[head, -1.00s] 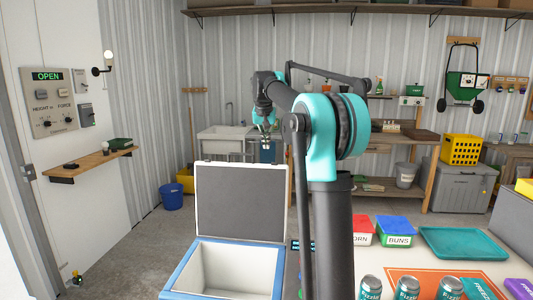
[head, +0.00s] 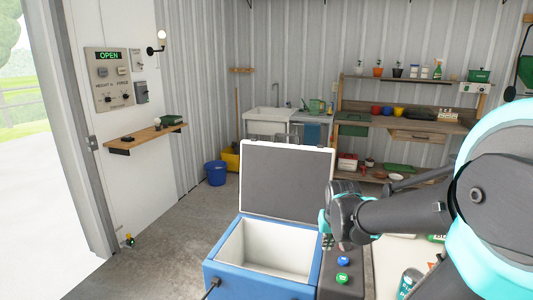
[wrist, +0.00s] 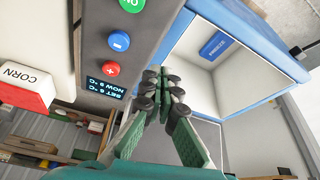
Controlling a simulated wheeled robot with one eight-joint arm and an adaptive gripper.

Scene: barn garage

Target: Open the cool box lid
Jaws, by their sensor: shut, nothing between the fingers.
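The cool box (head: 262,285) is blue with a white inside. Its lid (head: 288,183) stands upright at the back edge, grey inner face forward, so the box is open. My gripper (head: 327,228) is beside the box's right rear corner, near the lid's lower right edge, and is partly hidden by its own wrist. In the wrist view my gripper (wrist: 165,86) has its fingers together with nothing between them, beside the box's blue rim (wrist: 265,28). A blue pack (wrist: 214,46) shows inside the box. I cannot tell whether the fingers touch the box or lid.
A grey control panel (wrist: 112,45) with a display and coloured buttons stands right beside the box. A blue bucket (head: 216,173) stands on the floor behind. Open floor (head: 150,255) lies left of the box.

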